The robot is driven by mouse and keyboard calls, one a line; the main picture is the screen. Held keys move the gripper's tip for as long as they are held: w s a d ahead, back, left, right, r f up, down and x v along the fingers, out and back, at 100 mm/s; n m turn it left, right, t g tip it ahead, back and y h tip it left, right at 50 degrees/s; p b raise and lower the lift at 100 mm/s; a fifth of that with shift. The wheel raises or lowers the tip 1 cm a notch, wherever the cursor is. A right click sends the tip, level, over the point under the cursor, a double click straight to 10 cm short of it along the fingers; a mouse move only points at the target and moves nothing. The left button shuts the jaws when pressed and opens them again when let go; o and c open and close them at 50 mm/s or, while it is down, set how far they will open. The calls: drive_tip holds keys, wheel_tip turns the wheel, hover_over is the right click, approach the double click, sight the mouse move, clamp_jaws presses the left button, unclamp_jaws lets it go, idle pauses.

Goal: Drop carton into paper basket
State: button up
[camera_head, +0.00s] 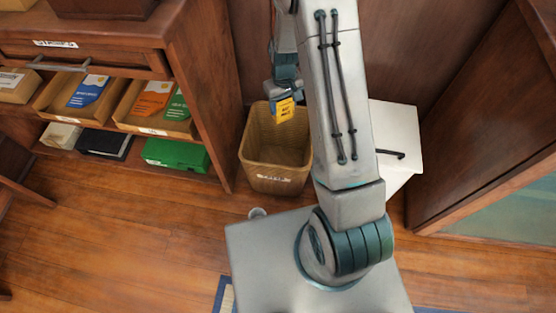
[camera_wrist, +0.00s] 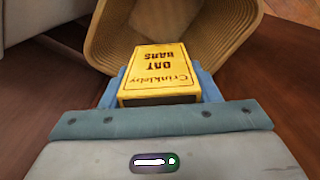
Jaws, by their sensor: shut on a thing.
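The carton is a small yellow box (camera_head: 286,109) with dark printing, reading "Crinkleby OAT BARS" in the wrist view (camera_wrist: 158,72). My gripper (camera_head: 283,97) is shut on it, with a blue finger on each side in the wrist view (camera_wrist: 160,88). The paper basket (camera_head: 275,178) is a tan, ribbed, open bin with a white label, standing on the floor. In the head view the carton overlaps the basket's mouth near its far rim. In the wrist view the basket (camera_wrist: 215,35) lies beyond the carton. The carton's exact height relative to the rim is hard to tell.
A wooden bookcase (camera_head: 215,90) with trays of packets and a green box (camera_head: 177,155) stands left of the basket. A white box-like unit (camera_head: 397,135) stands right of it, partly behind my arm. A wooden cabinet (camera_head: 490,130) is at far right. Floor at lower left is clear.

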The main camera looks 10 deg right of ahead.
drive_tip(key=shift+f+b, duration=2.25)
drive_tip(key=shift+f, duration=0.95)
drive_tip(key=o, duration=1)
drive_tip(key=shift+r, duration=0.1)
drive_tip(key=shift+o, duration=0.2)
wheel_tip(320, 180, up, 14)
drive_tip(key=p, duration=0.5)
drive_tip(key=shift+p, duration=0.4)
wheel_tip(320, 180, up, 27)
drive_tip(key=m+t+p, duration=0.1)
drive_tip(key=p, duration=1.4)
hover_over(283, 116)
drive_tip(key=s, duration=0.6)
drive_tip(key=s+r+m+t+p, duration=0.1)
drive_tip(key=s+r+p, duration=0.6)
drive_tip(key=r, duration=0.4)
drive_tip(key=s+r+m+p, duration=0.1)
drive_tip(key=s+r+p, duration=0.6)
drive_tip(key=r, duration=0.5)
drive_tip(key=shift+s+d+t+p, duration=0.15)
drive_tip(key=shift+s+t+p, duration=0.2)
drive_tip(key=shift+p, duration=0.85)
